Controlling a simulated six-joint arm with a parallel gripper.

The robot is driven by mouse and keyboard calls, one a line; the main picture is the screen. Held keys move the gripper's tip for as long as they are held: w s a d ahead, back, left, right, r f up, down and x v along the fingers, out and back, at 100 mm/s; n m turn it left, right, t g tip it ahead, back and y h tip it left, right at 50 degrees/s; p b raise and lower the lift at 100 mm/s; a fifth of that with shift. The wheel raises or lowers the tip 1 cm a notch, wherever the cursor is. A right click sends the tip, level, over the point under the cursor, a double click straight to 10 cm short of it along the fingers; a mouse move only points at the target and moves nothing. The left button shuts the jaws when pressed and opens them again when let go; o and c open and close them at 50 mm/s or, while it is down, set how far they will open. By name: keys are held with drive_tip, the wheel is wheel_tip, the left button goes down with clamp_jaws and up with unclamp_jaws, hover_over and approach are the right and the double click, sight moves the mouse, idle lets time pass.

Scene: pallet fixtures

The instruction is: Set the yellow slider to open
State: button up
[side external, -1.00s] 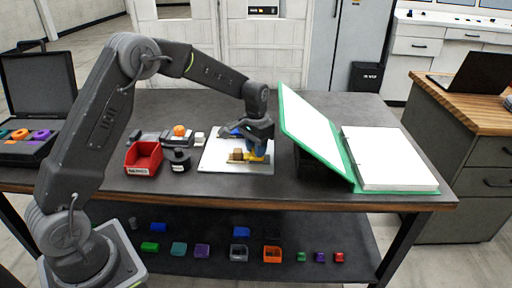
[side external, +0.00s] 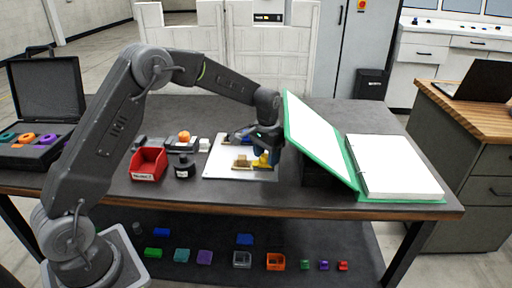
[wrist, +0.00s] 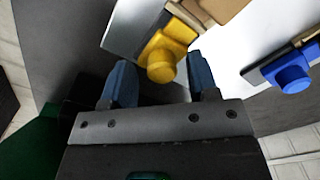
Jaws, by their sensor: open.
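The yellow slider (wrist: 163,62) is a yellow block with a round knob on a tan rail, on a white plate. In the wrist view its knob lies just beyond and between the fingertips of my gripper (wrist: 162,80), which is open with blue fingers. I cannot tell whether a finger touches it. In the side view the yellow slider (side external: 262,160) sits at the right end of its rail, under my gripper (side external: 262,140). A blue slider (wrist: 290,74) with a round knob is at the right of the wrist view.
The white plate (side external: 213,170) lies on the dark table. A green binder (side external: 345,165) with a raised cover stands close to the right of my gripper. A red bin (side external: 148,162) and a black round item (side external: 183,168) stand to the left.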

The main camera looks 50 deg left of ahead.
sight(260, 161)
drive_tip(key=shift+s+a, duration=0.25)
drive_tip(key=shift+a, duration=0.05)
drive_tip(key=shift+s+a, duration=0.35)
wheel_tip(260, 161, up, 14)
drive_tip(key=s+d+r+n+t, duration=0.1)
drive_tip(key=s+d+r+t, duration=0.1)
drive_tip(key=s, duration=0.8)
drive_tip(key=s+d+r+n+t, duration=0.1)
drive_tip(key=s+d+r, duration=0.3)
drive_tip(key=s, duration=0.6)
drive_tip(key=shift+d+r+t, duration=0.3)
drive_tip(key=shift+d+t, duration=0.05)
drive_tip(key=shift+t, duration=0.05)
drive_tip(key=shift+s, duration=0.1)
drive_tip(key=s+d+f+m+t, duration=0.1)
drive_tip(key=s+f, duration=0.3)
drive_tip(key=s, duration=0.5)
drive_tip(key=shift+s+d+m+t, duration=0.35)
drive_tip(key=shift+m+t, duration=0.05)
drive_tip(key=shift+m, duration=0.1)
